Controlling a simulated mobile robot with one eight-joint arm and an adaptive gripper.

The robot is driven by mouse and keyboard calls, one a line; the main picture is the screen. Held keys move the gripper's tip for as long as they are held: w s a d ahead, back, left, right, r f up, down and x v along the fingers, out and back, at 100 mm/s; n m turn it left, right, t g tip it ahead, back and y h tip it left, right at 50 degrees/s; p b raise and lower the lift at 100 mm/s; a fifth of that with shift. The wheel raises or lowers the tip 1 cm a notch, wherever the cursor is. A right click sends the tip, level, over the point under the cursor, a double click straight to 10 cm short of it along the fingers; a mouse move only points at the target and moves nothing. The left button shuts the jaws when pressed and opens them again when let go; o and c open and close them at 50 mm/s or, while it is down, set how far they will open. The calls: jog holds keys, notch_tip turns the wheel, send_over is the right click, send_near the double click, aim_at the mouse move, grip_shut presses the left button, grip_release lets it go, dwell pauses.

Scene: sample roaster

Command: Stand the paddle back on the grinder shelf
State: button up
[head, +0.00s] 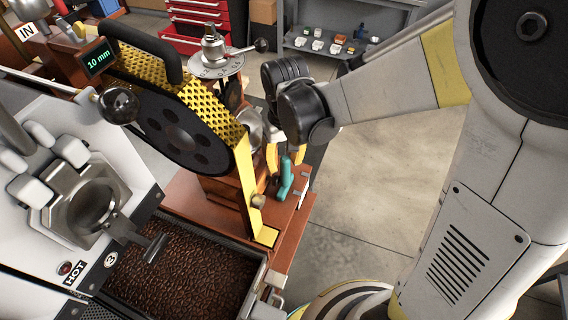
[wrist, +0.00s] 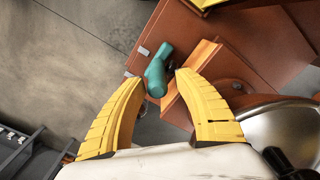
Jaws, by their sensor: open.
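A small teal piece (head: 286,178), apparently the paddle, is at the brown grinder shelf (head: 278,216), near its outer edge. In the wrist view the teal piece (wrist: 156,76) lies between my fingertips, beside a raised wooden strip (wrist: 193,77) on the shelf (wrist: 215,40). In the head view it looks roughly upright; I cannot tell whether it rests fully on the shelf. My gripper (wrist: 161,76) is open, with its yellow fingers on either side of the teal piece and no clear contact. In the head view my gripper (head: 286,160) is partly hidden by my wrist.
The grinder's yellow perforated guard (head: 205,90) and black wheel (head: 178,132) stand left of my gripper. A tray of beans (head: 185,275) is below. A metal bowl-like part (wrist: 290,130) is close to my right finger. Open concrete floor (head: 370,180) lies right.

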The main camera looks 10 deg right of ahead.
notch_tip(320, 180, up, 9)
jog(key=p, duration=0.2)
jog(key=shift+s+d+r+p, duration=0.1)
jog(key=shift+s+r+p, duration=0.1)
jog(key=shift+p, duration=0.1)
jog(key=s+d+r+m+t, duration=0.2)
jog(key=s+d+r+t, duration=0.4)
jog(key=s+d, duration=0.3)
jog(key=shift+r+t, duration=0.35)
jog(key=shift+t, duration=0.15)
jog(key=shift+w+f, duration=0.1)
